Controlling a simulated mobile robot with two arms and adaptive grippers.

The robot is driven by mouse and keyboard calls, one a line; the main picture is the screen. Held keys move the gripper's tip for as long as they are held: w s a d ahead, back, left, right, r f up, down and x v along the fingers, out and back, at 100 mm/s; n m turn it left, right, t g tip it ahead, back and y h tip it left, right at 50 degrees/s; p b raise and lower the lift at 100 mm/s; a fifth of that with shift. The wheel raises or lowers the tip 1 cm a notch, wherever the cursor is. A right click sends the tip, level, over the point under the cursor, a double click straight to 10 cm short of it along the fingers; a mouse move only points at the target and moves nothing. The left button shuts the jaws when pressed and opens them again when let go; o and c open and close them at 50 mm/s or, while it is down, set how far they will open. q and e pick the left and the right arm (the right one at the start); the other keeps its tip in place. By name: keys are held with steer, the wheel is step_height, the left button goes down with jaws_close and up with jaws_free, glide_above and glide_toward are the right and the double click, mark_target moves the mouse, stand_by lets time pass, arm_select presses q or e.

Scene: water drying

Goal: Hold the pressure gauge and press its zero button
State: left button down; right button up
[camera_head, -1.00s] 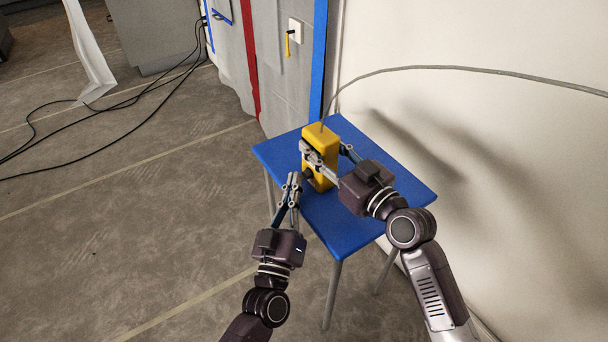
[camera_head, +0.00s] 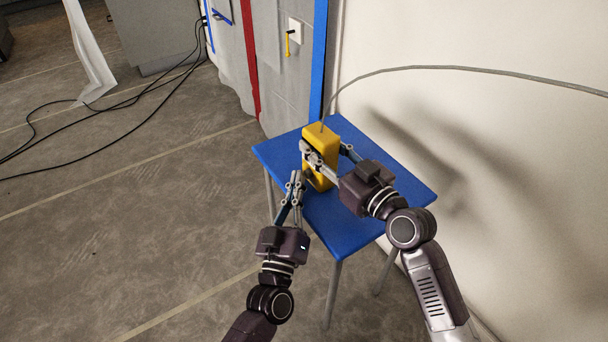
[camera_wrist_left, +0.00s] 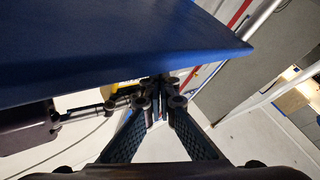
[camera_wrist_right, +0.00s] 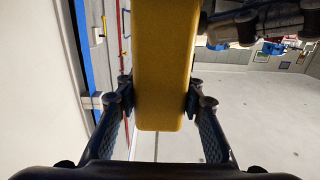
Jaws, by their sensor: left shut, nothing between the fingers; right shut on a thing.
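The pressure gauge (camera_head: 321,146) is a yellow box standing upright on the blue table, with a grey hose rising from its top. My right gripper (camera_head: 329,160) is shut around its sides; the right wrist view shows the yellow body (camera_wrist_right: 165,70) between both fingers. My left gripper (camera_head: 296,175) is shut and empty, its fingertips close to the gauge's front-left side, low down. Whether it touches the gauge I cannot tell. In the left wrist view the closed fingertips (camera_wrist_left: 160,95) hide most of the gauge. The zero button is not clearly visible.
The blue table (camera_head: 375,190) is small and otherwise bare. A pale wall (camera_head: 480,150) stands close on the right. The grey hose (camera_head: 450,69) arcs from the gauge towards the right. Black cables (camera_head: 130,100) lie on the floor at the left, away from the arms.

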steer(key=shift+a, duration=0.1)
stand_by(0.4)
arm_select(q)
steer(key=shift+s+a, duration=0.6)
steer(key=shift+a, duration=0.1)
steer(key=shift+s+a, duration=0.8)
steer(key=shift+a, duration=0.2)
steer(key=shift+s+a, duration=0.75)
steer(key=shift+a, duration=0.2)
arm_select(e)
steer(key=o, duration=1.3)
steer(key=shift+o, duration=0.2)
